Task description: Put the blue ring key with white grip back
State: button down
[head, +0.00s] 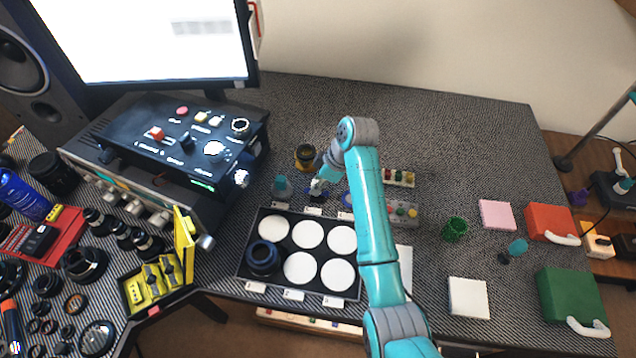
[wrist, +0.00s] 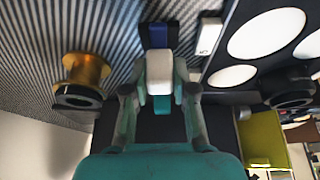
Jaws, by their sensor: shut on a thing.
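My gripper (head: 318,184) is low over the table, just behind the back edge of the black tray (head: 240,270). In the wrist view, my gripper (wrist: 160,92) is shut with its fingers on both sides of a white grip (wrist: 159,68). A blue part (wrist: 158,35) shows beyond the white grip, so this looks like the blue ring key. Its lower end is hidden, and I cannot tell whether it touches the table or a holder.
A brass-coloured cylinder (head: 305,155) stands behind my gripper, and a teal item (head: 282,188) stands to its left. A green cup (head: 454,229) stands right of my arm.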

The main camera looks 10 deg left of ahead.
jog(key=shift+f, duration=0.55)
jog(key=c, duration=0.9)
grip_release()
jog(key=shift+c, duration=0.2)
jog(key=shift+r, duration=0.2)
